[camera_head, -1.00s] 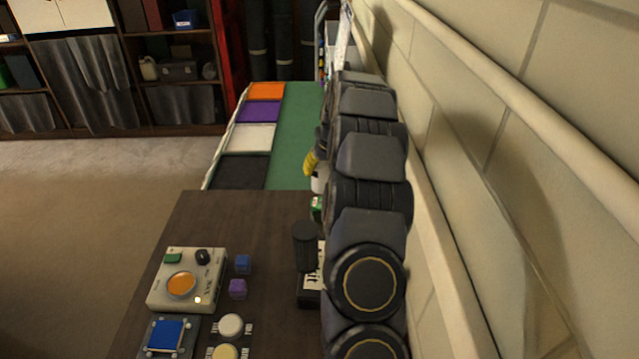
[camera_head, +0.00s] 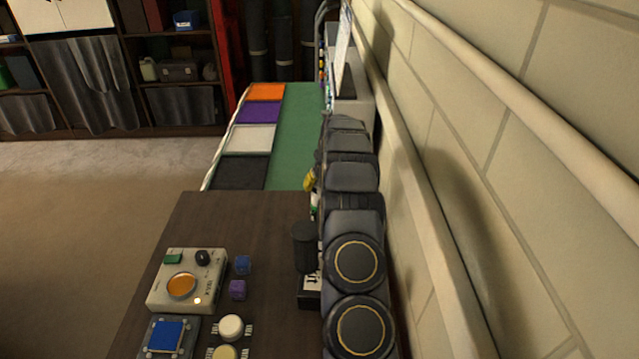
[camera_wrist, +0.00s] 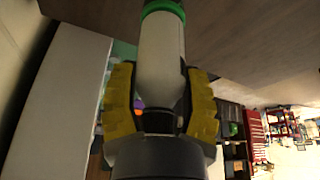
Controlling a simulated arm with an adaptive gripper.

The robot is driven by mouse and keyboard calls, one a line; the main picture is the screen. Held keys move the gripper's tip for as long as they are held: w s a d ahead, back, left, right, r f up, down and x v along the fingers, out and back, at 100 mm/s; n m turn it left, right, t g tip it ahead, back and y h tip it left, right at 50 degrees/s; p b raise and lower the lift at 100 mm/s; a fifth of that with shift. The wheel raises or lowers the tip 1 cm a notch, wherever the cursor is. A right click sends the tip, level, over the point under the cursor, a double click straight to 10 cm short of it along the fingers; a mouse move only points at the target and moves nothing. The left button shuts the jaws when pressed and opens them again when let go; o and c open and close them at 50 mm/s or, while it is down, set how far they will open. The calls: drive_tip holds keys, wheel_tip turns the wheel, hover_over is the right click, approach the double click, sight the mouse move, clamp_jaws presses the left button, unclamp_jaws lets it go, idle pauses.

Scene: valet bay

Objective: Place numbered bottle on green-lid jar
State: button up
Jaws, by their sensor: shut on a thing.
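My gripper (camera_wrist: 160,74) has yellow fingers shut on a smooth white bottle (camera_wrist: 160,50), seen in the wrist view. No number shows on the side facing the camera. A bright green ring or lid (camera_wrist: 164,5) shows at the bottle's far end, cut by the top edge; I cannot tell whether the bottle touches it or stands apart. In the head view a yellow finger (camera_head: 309,182) shows at the left side of my arm, with a sliver of white and green below it. My arm hides most of the bottle and jar there.
On the brown table (camera_head: 215,215) are a box with an orange dial (camera_head: 181,286), blue (camera_head: 243,264) and purple (camera_head: 237,289) cubes, and a dark cylinder (camera_head: 304,247) beside my arm. The wall (camera_head: 530,200) is close on the right. A green bench top (camera_head: 297,140) lies beyond.

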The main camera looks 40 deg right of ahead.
drive_tip(key=shift+f, duration=0.15)
drive_tip(key=o, duration=1.1)
drive_tip(key=shift+c, duration=0.2)
drive_tip(key=v, duration=1.2)
drive_tip(key=s+a+r+n+g+y, duration=0.1)
drive_tip(key=s+a+r, duration=0.2)
drive_tip(key=a, duration=0.6)
drive_tip(key=s+a+r+n+y, duration=0.1)
drive_tip(key=s+a+r, duration=0.15)
drive_tip(key=a, duration=0.75)
drive_tip(key=s+a+r+n+g, duration=0.1)
drive_tip(key=s+a+r, duration=0.15)
drive_tip(key=a, duration=0.65)
drive_tip(key=s+a+g, duration=0.2)
drive_tip(key=s+a, duration=0.3)
drive_tip(key=s, duration=0.6)
drive_tip(key=s+a+n+g, duration=0.1)
drive_tip(key=s+a, duration=0.5)
drive_tip(key=s, duration=0.6)
drive_tip(key=shift+a+n+g, duration=0.2)
drive_tip(key=shift+n+g, duration=0.1)
drive_tip(key=shift+g, duration=0.1)
